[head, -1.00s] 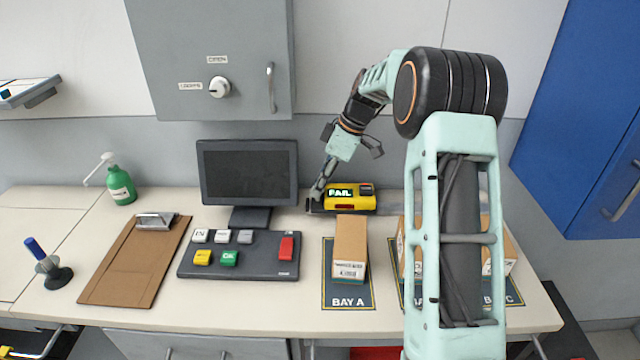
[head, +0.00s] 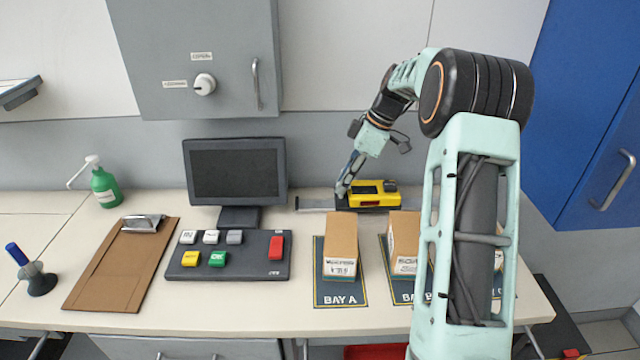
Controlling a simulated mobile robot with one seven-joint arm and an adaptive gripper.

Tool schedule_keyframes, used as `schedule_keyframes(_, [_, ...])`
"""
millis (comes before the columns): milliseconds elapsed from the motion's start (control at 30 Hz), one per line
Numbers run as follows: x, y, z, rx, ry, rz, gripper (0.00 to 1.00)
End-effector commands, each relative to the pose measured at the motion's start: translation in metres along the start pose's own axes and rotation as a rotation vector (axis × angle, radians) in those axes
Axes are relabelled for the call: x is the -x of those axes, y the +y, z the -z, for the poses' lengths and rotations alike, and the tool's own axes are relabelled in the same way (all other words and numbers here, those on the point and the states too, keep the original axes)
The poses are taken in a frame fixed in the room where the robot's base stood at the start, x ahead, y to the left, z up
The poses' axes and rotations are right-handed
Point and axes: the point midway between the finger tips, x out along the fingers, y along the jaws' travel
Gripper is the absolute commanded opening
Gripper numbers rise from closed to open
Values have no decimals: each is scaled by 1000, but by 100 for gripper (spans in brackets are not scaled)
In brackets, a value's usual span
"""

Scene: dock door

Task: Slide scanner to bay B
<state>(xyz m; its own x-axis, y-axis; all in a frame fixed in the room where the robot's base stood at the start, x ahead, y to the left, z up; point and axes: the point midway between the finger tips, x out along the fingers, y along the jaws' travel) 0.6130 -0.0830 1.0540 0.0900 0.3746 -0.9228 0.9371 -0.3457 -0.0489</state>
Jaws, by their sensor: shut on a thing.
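The yellow scanner (head: 373,196) sits on a grey rail (head: 312,204) at the back of the bench. It stands behind the gap between the bay A box (head: 341,246) and the bay B box (head: 404,238), nearer bay B. My gripper (head: 342,194) is at the scanner's left end and is shut on it; the fingertips are small and the exact contact is hard to see. The bay B mat (head: 402,293) is partly hidden by my arm, as is its label. Bay C is mostly hidden behind my arm. No FAIL text shows on the scanner.
A monitor (head: 236,172) and a button panel (head: 230,256) stand left of the bays. The bay A mat (head: 341,299) lies in front of the rail. A clipboard (head: 122,265) and a green bottle (head: 105,188) are farther left. A grey cabinet (head: 195,60) hangs above.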

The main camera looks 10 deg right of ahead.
Motion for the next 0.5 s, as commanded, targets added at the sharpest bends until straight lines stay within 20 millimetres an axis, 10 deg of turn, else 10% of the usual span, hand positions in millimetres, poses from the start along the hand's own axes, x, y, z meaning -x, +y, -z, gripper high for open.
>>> schedule_keyframes(500, [27,11,-65,-1,0,0,0])
